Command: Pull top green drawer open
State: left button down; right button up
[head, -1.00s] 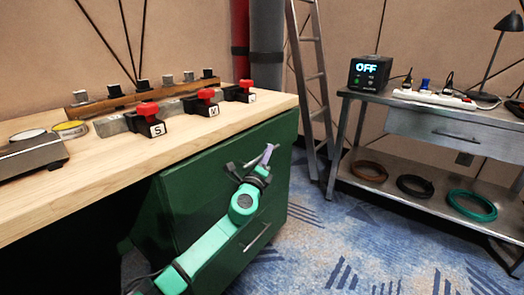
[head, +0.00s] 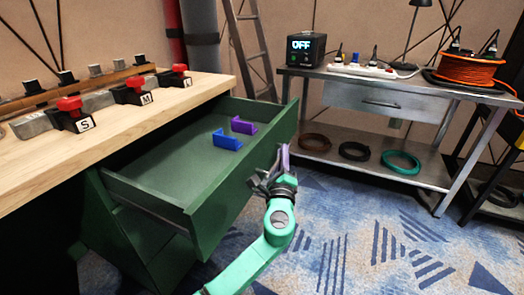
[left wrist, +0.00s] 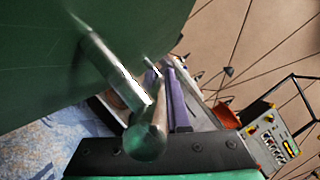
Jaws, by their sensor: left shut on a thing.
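The top green drawer (head: 197,208) is pulled well out from under the wooden workbench in the head view. Inside it lie a blue bracket-like piece (head: 227,140) and a purple one (head: 243,126). My left gripper (head: 279,165) is at the drawer's front face, shut on the metal bar handle. The handle (left wrist: 118,72) shows between the fingers in the left wrist view, in front of the green drawer front. The handle is mostly hidden by the gripper in the head view. My right gripper is not in view.
The wooden bench top (head: 150,115) carries black blocks with red knobs (head: 133,90). The blue patterned carpet (head: 370,240) is clear at the right front.

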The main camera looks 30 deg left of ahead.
pick_arm(q)
jog(key=shift+d, duration=2.8)
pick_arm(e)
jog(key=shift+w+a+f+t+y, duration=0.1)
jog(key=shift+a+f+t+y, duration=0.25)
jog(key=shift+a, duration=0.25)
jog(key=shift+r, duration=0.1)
pick_arm(q)
jog(key=c, duration=0.9)
grip_release()
jog(key=v, duration=1.4)
jog(key=shift+s+f+p, duration=0.1)
jog(key=shift+s+p, duration=0.1)
jog(key=shift+p, duration=0.1)
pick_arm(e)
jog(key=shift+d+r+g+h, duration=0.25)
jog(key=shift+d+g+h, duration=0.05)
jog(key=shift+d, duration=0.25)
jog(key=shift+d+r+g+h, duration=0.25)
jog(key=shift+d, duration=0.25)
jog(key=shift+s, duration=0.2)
